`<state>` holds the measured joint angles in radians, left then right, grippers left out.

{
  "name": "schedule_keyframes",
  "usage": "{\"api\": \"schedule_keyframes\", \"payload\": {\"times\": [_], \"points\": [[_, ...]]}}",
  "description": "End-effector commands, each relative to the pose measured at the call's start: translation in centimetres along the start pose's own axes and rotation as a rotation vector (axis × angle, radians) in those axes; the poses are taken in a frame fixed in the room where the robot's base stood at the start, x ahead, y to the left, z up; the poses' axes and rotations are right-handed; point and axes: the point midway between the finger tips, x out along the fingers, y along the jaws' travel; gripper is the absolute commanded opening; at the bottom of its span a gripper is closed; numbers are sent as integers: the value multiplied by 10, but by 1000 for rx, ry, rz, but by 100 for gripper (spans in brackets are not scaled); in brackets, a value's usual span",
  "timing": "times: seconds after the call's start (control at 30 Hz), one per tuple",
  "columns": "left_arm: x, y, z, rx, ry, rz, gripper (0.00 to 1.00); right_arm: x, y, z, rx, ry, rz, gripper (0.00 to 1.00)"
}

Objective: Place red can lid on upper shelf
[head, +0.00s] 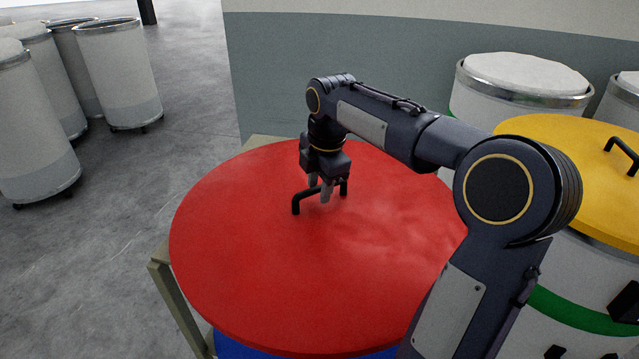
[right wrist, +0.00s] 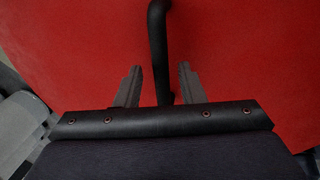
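The red can lid (head: 240,260), a big round disc with a black bar handle (head: 296,205), lies flat on a beige frame (head: 158,268) in the middle of the head view. It fills most of the right wrist view (right wrist: 235,60). My right gripper (head: 320,193) is over the lid at the handle. In the right wrist view its fingers (right wrist: 160,68) are apart, one on each side of the handle, with gaps on both sides. The frame's shelves are mostly hidden under the lid. My left gripper is not in view.
A blue surface (head: 240,347) shows below the red lid. A yellow lid (head: 560,135) with a black handle covers a can at the right. White cans (head: 522,85) stand behind by the wall, and several (head: 118,70) stand at the left. The floor between is clear.

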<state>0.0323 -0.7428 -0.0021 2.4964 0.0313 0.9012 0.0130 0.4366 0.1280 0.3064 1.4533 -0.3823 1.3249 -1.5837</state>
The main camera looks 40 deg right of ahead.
Motion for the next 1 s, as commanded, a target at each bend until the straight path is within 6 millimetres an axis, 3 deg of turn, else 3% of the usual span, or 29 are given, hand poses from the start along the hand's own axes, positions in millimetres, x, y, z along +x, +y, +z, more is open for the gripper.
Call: {"api": "schedule_keyframes", "payload": {"times": [0.2,0.33,0.8,1.0], "points": [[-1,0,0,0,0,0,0,-1,0,0,0,0,0,36],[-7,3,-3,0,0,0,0,-13,3,0,1,0,1,36],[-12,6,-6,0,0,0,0,-107,3,0,0,0,4,36],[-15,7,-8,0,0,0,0,-129,3,0,0,0,2,36]]}}
